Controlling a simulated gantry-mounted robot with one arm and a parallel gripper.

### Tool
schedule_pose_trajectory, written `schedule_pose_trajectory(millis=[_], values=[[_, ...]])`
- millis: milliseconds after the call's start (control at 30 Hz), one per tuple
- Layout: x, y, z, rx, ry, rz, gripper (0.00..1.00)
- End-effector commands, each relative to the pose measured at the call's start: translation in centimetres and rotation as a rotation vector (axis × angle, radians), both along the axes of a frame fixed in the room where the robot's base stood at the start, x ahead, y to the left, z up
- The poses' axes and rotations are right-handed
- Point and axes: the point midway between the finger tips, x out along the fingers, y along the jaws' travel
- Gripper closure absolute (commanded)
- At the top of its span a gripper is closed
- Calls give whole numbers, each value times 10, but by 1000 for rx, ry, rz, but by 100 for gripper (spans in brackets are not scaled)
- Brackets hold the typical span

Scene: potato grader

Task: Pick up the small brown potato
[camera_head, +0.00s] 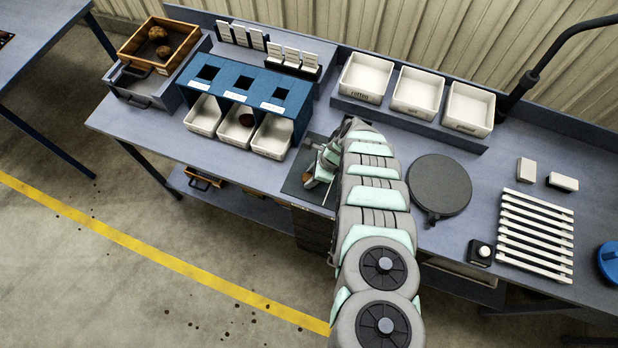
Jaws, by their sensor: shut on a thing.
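My gripper (320,171) is low over a dark mat (296,183) near the front edge of the bench. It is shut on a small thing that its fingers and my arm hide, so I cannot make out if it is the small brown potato. Two brown potatoes lie in the wooden crate at the upper left: one at the back (157,33) and one nearer the front (163,51).
Three white trays (415,92) stand on a raised shelf at the back. A round dark plate (439,184) is right of my arm, with a white slatted rack (535,235) further right. The wooden crate (188,47) is far left. A black curved post (528,80) rises at the back right.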

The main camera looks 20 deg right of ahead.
Motion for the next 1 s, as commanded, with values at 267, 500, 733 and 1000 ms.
schedule_pose_trajectory(millis=[267,500,733,1000], values=[[0,0,0,0,0,0,100],[1,-1,8,0,-2,1,100],[1,-1,31,0,0,0,100],[1,-1,75,-2,-1,1,100]])
